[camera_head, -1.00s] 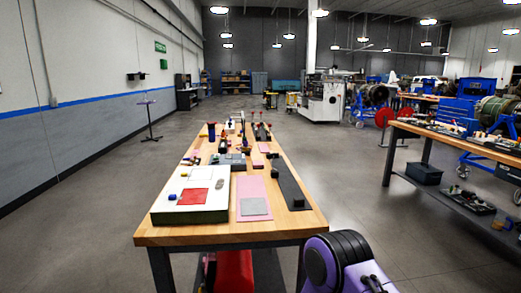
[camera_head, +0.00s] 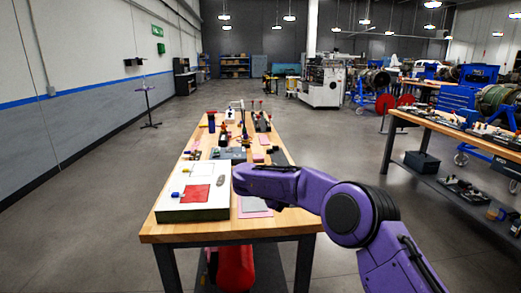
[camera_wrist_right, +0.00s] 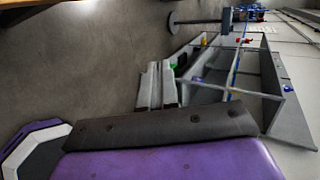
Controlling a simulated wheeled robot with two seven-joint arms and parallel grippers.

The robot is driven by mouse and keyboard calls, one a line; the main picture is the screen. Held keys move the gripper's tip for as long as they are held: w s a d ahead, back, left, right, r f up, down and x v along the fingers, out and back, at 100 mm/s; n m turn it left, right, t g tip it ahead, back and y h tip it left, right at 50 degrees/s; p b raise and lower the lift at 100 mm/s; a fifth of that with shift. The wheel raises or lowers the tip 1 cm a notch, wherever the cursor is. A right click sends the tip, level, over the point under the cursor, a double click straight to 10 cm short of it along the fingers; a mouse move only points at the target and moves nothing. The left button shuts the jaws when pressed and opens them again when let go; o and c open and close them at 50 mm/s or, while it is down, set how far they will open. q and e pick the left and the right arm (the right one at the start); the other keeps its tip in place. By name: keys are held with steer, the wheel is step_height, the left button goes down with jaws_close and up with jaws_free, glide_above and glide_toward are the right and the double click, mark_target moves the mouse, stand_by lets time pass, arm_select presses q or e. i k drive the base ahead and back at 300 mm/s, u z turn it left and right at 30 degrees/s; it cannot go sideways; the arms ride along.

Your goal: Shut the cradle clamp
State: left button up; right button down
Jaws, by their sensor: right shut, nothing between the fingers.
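The cradle clamp cannot be singled out at this size. Several small devices with red tips (camera_head: 262,122) stand toward the far end of the wooden workbench (camera_head: 180,229), and I cannot tell whether any is the clamp or whether it is open. My right arm comes in from the lower right in the head view. Its purple gripper end (camera_head: 243,180) is over the near right part of the bench, well short of those devices. The gripper is shut and empty. The right wrist view shows purple and dark parts of my own arm. My left gripper is out of view.
A white-topped box (camera_head: 170,203) with a red square sits on the bench's near left. A pink sheet (camera_head: 246,212) lies partly behind my arm. A second bench (camera_head: 440,120) stands at the right. Open floor lies between the benches. The wrist view shows grey shelving (camera_wrist_right: 215,118).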

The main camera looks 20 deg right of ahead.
mark_target(269, 151)
steer(key=i, duration=1.95)
